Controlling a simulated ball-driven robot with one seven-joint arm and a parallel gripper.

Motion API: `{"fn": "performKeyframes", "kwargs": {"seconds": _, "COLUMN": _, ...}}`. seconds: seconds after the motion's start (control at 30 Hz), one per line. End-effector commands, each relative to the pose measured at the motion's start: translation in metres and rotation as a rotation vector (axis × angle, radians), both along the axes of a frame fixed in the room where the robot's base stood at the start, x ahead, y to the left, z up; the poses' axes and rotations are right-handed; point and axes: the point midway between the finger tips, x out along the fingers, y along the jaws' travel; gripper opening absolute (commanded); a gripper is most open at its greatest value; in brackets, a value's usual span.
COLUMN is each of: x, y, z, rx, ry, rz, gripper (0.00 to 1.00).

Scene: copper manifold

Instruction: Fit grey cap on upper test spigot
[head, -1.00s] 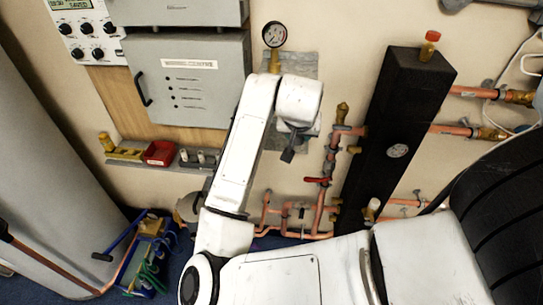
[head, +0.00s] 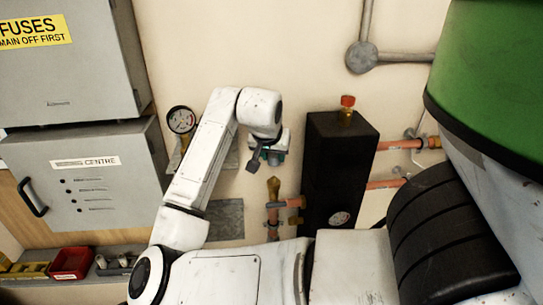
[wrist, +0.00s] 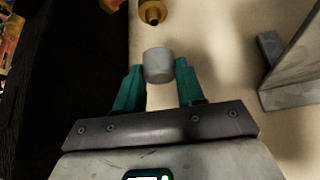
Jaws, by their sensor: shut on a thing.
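The grey cap (wrist: 159,65) is a short light-grey cylinder held between the teal fingertips of my gripper (wrist: 159,84). In the head view my gripper (head: 262,158) hangs close to the wall, above and slightly left of a brass spigot (head: 273,188) on top of a vertical copper pipe. I take this for the upper test spigot. A brass spigot end (wrist: 152,12) also shows at the top of the wrist view, beyond the cap and apart from it. The cap cannot be made out in the head view.
A tall black block (head: 340,165) stands right of the gripper, with a red-topped fitting (head: 347,108) on it. A pressure gauge (head: 181,120) and grey wall plate (head: 224,217) are to the left. Copper pipes (head: 400,145) run right of the block.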

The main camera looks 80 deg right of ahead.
Motion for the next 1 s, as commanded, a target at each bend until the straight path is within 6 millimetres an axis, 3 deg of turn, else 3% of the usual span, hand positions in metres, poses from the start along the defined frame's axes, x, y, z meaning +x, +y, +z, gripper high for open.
{"fn": "performKeyframes", "kwargs": {"seconds": 0.5, "x": 0.000, "y": 0.000, "z": -0.038, "rx": 0.001, "ry": 0.000, "rz": 0.001, "gripper": 0.10}}
{"fn": "performKeyframes", "kwargs": {"seconds": 1.0, "x": 0.000, "y": 0.000, "z": -0.043, "rx": 0.001, "ry": 0.000, "rz": 0.001, "gripper": 0.10}}
